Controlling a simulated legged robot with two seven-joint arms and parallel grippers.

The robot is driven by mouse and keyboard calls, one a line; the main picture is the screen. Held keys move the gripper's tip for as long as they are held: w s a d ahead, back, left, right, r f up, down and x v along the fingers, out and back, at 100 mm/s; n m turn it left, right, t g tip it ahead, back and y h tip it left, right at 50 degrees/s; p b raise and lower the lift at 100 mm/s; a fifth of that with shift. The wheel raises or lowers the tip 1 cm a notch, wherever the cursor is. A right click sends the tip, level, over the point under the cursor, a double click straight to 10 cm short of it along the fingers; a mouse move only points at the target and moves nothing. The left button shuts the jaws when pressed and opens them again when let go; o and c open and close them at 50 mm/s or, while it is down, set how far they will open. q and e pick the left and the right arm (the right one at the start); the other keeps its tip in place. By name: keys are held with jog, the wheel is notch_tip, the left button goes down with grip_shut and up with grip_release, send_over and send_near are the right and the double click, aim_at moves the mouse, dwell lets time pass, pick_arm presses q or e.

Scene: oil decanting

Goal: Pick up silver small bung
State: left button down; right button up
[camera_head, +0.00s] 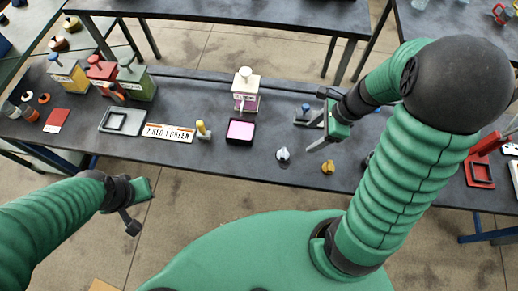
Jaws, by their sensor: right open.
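The silver small bung (283,154) stands on the dark table, right of the tray with pink liquid. My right gripper (310,132) is open and empty, with its two fingers pointing left. It is above and to the right of the silver bung in the picture, apart from it. My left gripper (138,214) is in front of the table's near edge, far left of the bung. Whether its jaws are open is unclear.
A yellow bung (328,168) stands right of the silver one. A blue-topped piece (306,107) is by my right gripper's upper finger. The pink-filled tray (240,131), a white-topped container (245,90) and a lettered sign (168,133) are to the left.

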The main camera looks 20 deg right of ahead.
jog(key=b, duration=0.3)
send_near(285, 152)
jog(key=x, duration=0.4)
jog(key=shift+s+f, duration=0.1)
jog(key=shift+f, duration=0.25)
jog(key=x, duration=0.4)
jog(key=shift+a+f+b, duration=0.15)
jog(key=shift+f+b, duration=0.2)
jog(key=shift+b, duration=0.05)
jog(key=shift+w+a+f, duration=0.15)
jog(key=shift+w+f, duration=0.15)
jog(key=shift+f, duration=0.05)
jog(key=shift+r, duration=0.1)
grip_shut()
jog(key=shift+r, duration=0.1)
